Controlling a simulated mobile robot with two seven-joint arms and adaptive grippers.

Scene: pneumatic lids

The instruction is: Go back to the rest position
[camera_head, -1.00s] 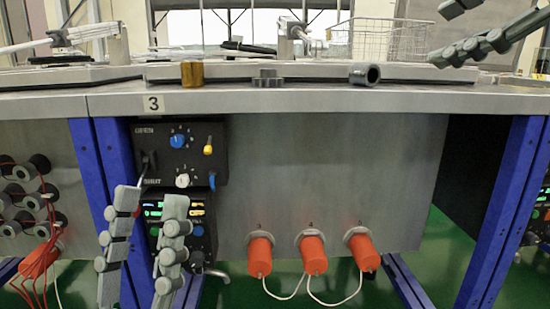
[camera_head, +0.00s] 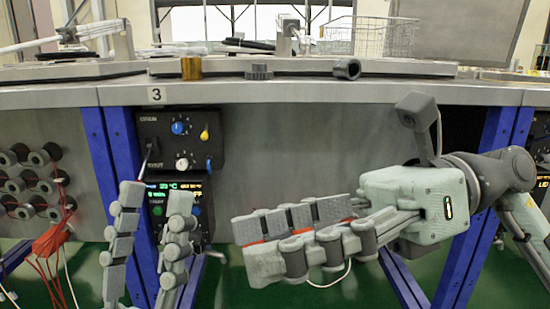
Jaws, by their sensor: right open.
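My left gripper (camera_head: 155,194) shows at the lower left. Its two grey fingers point up and stand apart, with nothing between them, in front of the black control panel. My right gripper (camera_head: 244,247) reaches in from the right at the lower centre, its fingers pointing left below the bench top. It is open, its fingers seen nearly edge-on. Red-orange slivers show between and behind these fingers. They seem to be the orange caps on the grey panel, which are otherwise hidden.
The steel bench top (camera_head: 420,94) carries a brown cylinder (camera_head: 191,68), a grey knob-like part (camera_head: 259,72), a grey ring (camera_head: 346,69) and a wire basket (camera_head: 385,38). The control panel (camera_head: 178,140) has knobs and a switch. Blue legs (camera_head: 94,150) and red cables stand left.

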